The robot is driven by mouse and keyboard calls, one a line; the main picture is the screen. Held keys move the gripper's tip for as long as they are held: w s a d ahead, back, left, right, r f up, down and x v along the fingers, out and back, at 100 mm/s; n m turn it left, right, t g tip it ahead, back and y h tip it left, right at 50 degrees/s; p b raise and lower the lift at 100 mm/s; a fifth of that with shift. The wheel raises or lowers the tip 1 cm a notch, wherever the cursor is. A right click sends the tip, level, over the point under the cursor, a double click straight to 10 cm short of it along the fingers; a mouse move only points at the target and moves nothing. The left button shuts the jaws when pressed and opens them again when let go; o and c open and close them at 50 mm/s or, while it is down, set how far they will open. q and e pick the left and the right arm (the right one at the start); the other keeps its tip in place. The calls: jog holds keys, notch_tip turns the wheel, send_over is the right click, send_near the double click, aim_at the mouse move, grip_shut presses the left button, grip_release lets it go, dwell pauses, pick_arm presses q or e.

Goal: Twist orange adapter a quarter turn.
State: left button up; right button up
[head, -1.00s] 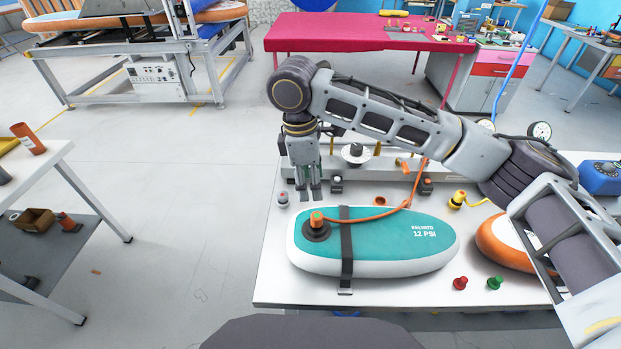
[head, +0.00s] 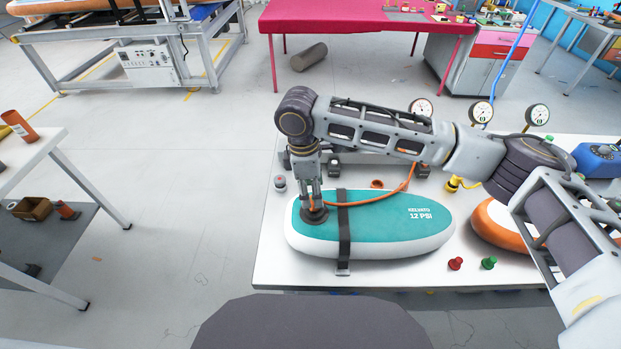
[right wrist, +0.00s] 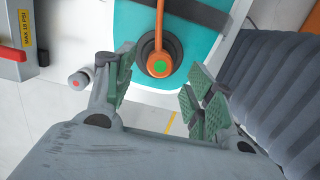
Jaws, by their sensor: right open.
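The orange adapter (right wrist: 159,64) with a green top sits in the dark round valve of the teal board in the right wrist view. In the head view the teal board (head: 385,215) lies on the white table, strapped across, and the adapter is mostly hidden by my right gripper. An orange hose (head: 395,189) runs from the adapter to the right. My right gripper (head: 312,203) points down over the valve. In the right wrist view its green-padded fingers (right wrist: 160,92) are apart, and the adapter shows beyond and between them, not gripped. My left gripper is not in view.
A grey cylinder with a red top (head: 280,183) stands left of the board. A red plug (head: 455,264) and a green plug (head: 489,263) stand at the table's front. An orange and white board (head: 497,228) lies to the right. Gauges (head: 481,112) stand at the back.

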jog(key=shift+d+f, duration=0.15)
jog(key=shift+f, duration=1.1)
jog(key=shift+d+f, duration=0.15)
jog(key=shift+f, duration=1.05)
jog(key=c, duration=1)
